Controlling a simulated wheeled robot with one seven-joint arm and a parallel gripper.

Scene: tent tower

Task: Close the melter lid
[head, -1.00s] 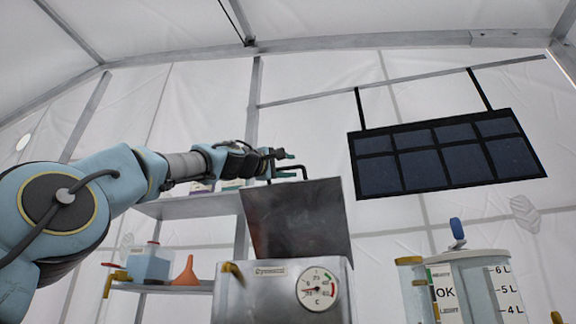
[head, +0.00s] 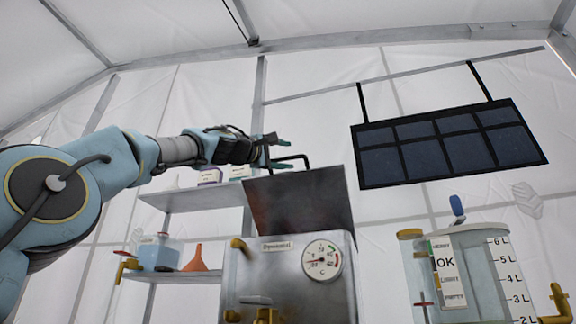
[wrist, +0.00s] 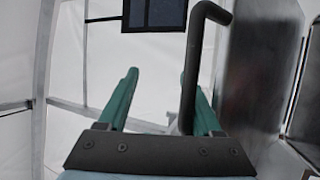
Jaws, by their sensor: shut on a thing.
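The melter (head: 285,272) is a metal box with a round dial on its front, in the lower middle of the head view. Its lid (head: 305,203) stands raised and tilted above the box, so the melter is open. A bent black handle (head: 290,158) sticks up at the lid's top edge. My gripper (head: 280,148) is at this handle, shut on it. In the wrist view, the black handle (wrist: 191,75) rises by the right finger of my gripper (wrist: 165,85), and the lid (wrist: 258,75) stands to the right. The exact finger contact is partly hidden.
A clear tank (head: 480,275) with level marks stands right of the melter. A shelf (head: 190,198) behind holds boxes, an orange funnel (head: 195,258) and a blue container (head: 160,254). A dark panel (head: 448,145) hangs at upper right.

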